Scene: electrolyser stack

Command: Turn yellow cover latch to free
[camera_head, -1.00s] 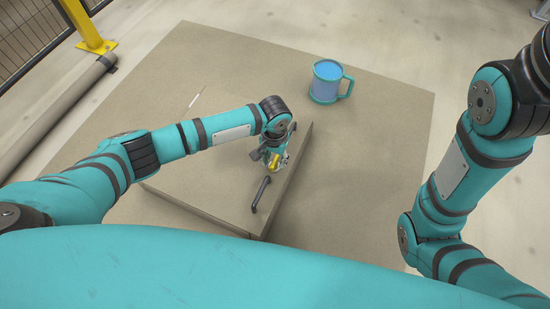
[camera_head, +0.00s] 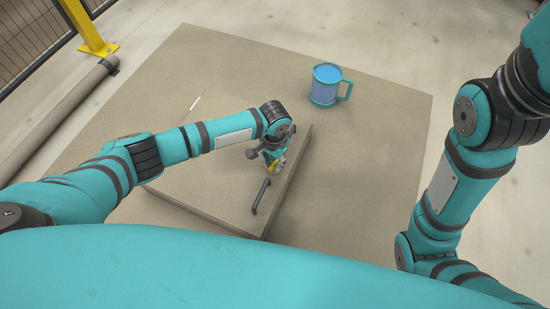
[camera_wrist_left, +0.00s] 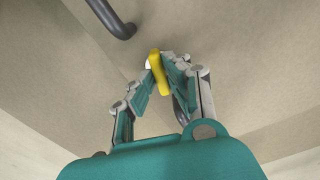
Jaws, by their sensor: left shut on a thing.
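The yellow cover latch (camera_wrist_left: 158,72) is between the fingertips of my left gripper (camera_wrist_left: 160,66) in the left wrist view, and the gripper is shut on it. The latch sits near the right edge of a flat beige cover (camera_head: 215,185). My right arm comes in from the right in the head view, but its gripper is out of view.
A dark bar handle (camera_head: 261,196) stands on the cover close to the latch; it also shows in the left wrist view (camera_wrist_left: 112,20). A blue mug-like container (camera_head: 327,84) stands behind the cover. The floor mat (camera_head: 390,130) to the right is clear.

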